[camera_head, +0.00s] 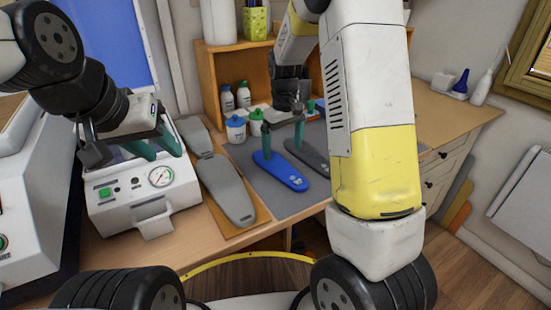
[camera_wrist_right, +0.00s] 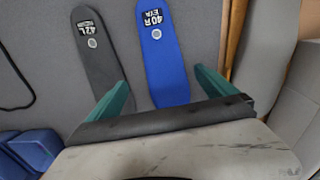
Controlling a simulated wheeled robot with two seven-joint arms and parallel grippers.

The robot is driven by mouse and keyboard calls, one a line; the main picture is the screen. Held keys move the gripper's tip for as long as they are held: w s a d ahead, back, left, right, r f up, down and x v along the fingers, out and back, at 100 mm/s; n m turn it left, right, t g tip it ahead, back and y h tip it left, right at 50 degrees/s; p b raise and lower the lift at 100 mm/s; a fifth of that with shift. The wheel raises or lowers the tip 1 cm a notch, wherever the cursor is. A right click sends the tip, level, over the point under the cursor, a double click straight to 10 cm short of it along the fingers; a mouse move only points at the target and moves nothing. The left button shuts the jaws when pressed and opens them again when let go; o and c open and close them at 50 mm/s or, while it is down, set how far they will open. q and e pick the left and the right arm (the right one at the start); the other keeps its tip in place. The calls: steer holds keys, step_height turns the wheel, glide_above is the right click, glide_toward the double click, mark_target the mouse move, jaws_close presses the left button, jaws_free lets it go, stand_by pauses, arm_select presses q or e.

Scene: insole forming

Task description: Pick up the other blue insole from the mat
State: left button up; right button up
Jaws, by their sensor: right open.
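A blue insole (camera_head: 283,174) lies flat on the grey mat (camera_head: 276,203); the right wrist view shows it (camera_wrist_right: 162,45) with a "40R EVA" label. A dark grey insole (camera_head: 312,158) lies beside it on the mat, marked "42L" in the right wrist view (camera_wrist_right: 95,55). My right gripper (camera_head: 282,147) is open above the mat. In the right wrist view its green fingers (camera_wrist_right: 165,98) are spread, with the blue insole between them and the grey one partly behind the left finger. Contact cannot be told.
A white machine (camera_head: 140,195) with a gauge and green button stands at left. A grey hinged insole form (camera_head: 228,190) lies between it and the mat. Small bottles (camera_head: 236,128) and a wooden shelf (camera_head: 212,85) stand behind the mat.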

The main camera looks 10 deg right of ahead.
mark_target(282, 169)
steer(key=f, duration=0.4)
steer(key=s+f, duration=0.1)
steer(key=f, duration=0.1)
steer(key=shift+a+f, duration=0.2)
steer(key=shift+c, duration=0.3)
steer(key=c, duration=1.4)
